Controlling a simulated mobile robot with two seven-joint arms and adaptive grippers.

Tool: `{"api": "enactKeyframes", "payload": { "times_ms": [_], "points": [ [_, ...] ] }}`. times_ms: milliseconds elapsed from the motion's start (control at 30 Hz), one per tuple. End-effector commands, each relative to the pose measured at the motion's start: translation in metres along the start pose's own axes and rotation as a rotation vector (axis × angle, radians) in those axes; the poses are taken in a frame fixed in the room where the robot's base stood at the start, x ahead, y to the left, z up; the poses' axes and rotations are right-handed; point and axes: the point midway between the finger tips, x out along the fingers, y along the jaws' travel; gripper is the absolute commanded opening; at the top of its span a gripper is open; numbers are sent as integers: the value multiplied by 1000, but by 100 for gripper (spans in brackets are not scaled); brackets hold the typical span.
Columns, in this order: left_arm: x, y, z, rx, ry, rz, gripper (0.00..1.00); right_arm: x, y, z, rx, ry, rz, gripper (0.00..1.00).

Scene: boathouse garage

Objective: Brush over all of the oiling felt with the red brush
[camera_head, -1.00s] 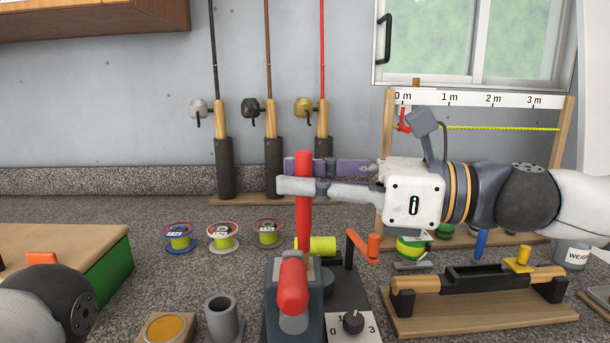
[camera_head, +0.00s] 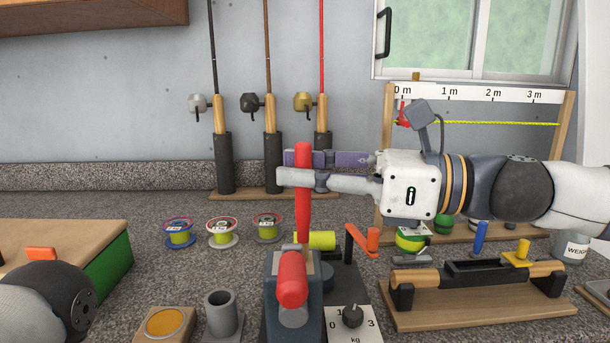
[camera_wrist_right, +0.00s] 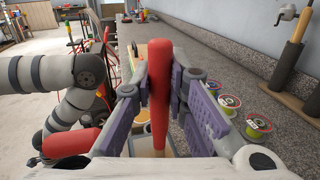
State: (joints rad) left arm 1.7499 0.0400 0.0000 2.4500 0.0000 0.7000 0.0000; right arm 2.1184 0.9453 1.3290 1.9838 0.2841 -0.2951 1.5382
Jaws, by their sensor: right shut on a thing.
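The red brush (camera_head: 303,190) stands nearly upright in the head view. My right gripper (camera_head: 300,170) comes in from the right and is shut on its handle. In the right wrist view the red handle (camera_wrist_right: 160,85) is between the two fingers (camera_wrist_right: 160,105). The brush's lower end is partly hidden behind the red knob of a dark grey device (camera_head: 278,300), at a pale patch on its top. I cannot tell whether this patch is the oiling felt, or whether the brush touches it. My left gripper is out of view; only my left arm shows at the lower left.
A red knob (camera_head: 292,278) juts forward from the device. An orange-handled crank (camera_head: 358,240) stands to its right. A grey cup (camera_head: 221,313) and a wooden block with a yellow disc (camera_head: 166,323) stand left. Line spools (camera_head: 222,234) sit behind. A wooden rod cradle (camera_head: 470,312) is at right.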

Motion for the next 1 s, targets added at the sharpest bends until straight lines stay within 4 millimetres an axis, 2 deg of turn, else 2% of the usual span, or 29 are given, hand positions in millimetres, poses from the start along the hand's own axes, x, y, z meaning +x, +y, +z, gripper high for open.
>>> {"api": "enactKeyframes", "payload": {
  "times_ms": [300,1000],
  "points": [
    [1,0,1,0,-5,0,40,4,-15,-1,3,4,-2,0],
    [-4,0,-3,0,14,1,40,-4,14,1,1,2,-1,0]
  ]
}}
